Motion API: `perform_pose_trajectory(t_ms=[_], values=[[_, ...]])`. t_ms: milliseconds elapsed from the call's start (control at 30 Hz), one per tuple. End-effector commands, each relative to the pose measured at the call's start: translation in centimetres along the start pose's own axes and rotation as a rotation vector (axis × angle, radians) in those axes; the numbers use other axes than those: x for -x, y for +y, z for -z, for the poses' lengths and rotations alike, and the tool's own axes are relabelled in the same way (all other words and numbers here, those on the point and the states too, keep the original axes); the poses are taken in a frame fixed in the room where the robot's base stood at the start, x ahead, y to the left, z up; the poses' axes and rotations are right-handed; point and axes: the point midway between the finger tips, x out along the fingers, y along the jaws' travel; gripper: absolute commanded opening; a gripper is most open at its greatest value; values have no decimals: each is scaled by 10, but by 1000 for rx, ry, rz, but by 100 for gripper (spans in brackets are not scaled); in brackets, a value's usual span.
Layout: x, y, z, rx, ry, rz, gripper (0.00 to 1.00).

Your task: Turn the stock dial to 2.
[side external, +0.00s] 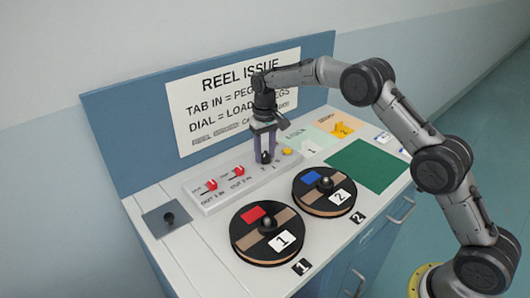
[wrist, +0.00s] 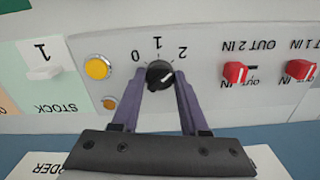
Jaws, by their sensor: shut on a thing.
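The stock dial (wrist: 160,74) is a small black round knob on the light control panel, with the numbers 0, 1 and 2 around it. Its white pointer line slants toward the side of the 2. My gripper (wrist: 160,82) is shut on the dial, with one purple finger on each side. In the side external view my gripper (side external: 266,156) points down at the panel, and its fingers largely hide the dial.
Two red switches (wrist: 235,72) and a yellow button (wrist: 97,69) flank the dial. Two black reels, reel 1 (side external: 253,244) and reel 2 (side external: 312,202), lie in front of the panel. A green mat (side external: 367,165) is clear. A sign board (side external: 200,117) stands behind.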

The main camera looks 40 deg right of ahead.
Motion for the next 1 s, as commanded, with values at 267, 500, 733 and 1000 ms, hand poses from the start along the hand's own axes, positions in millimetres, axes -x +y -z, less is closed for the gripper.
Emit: perform_pose_trajectory(t_ms=[267,500,733,1000], values=[[2,0,1,-31,3,1,0],[2,0,1,-32,4,1,0],[1,0,1,-30,3,1,74],[1,0,0,-29,2,0,74]])
